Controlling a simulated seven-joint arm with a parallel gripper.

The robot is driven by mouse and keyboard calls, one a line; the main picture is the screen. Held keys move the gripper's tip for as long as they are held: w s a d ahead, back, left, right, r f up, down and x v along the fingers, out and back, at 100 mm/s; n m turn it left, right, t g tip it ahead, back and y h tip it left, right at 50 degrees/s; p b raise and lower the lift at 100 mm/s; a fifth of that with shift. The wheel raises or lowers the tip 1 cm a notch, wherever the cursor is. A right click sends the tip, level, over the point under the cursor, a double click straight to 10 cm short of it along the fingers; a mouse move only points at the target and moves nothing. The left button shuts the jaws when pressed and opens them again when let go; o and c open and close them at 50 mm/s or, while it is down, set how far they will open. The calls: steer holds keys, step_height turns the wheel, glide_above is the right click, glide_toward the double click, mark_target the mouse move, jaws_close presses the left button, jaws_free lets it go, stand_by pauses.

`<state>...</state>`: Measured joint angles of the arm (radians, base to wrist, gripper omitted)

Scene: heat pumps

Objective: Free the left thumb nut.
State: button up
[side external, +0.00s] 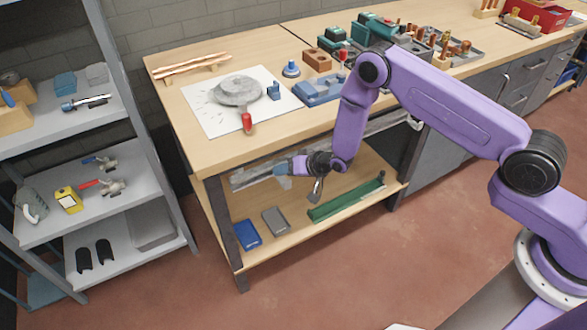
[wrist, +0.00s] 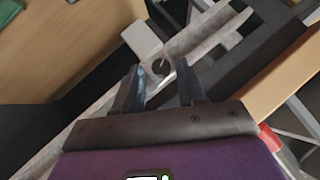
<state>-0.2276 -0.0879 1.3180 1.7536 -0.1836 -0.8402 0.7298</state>
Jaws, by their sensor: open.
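My gripper (side external: 283,168) is below the bench top at its front, reaching toward a pale metal rail assembly (side external: 250,177). In the wrist view my gripper (wrist: 158,66) is open, with its two dark fingers apart. Between the fingertips is a small dark round knob (wrist: 160,67), which looks like the thumb nut. It sits on or against the pale rail (wrist: 205,45), beside a light grey block (wrist: 142,40). I cannot tell whether the fingers touch the knob. In the side view the knob is hidden or too small to make out.
The wooden bench top (side external: 190,145) overhangs the rail. The lower shelf holds a blue box (side external: 247,235), a grey box (side external: 275,221) and a long green tray (side external: 345,202). A grey shelf unit (side external: 90,190) stands at left. The floor in front is clear.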

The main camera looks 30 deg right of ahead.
steer(key=shift+w+a+f, duration=0.1)
steer(key=shift+w+a, duration=0.05)
stand_by(0.7)
steer(key=c, duration=0.6)
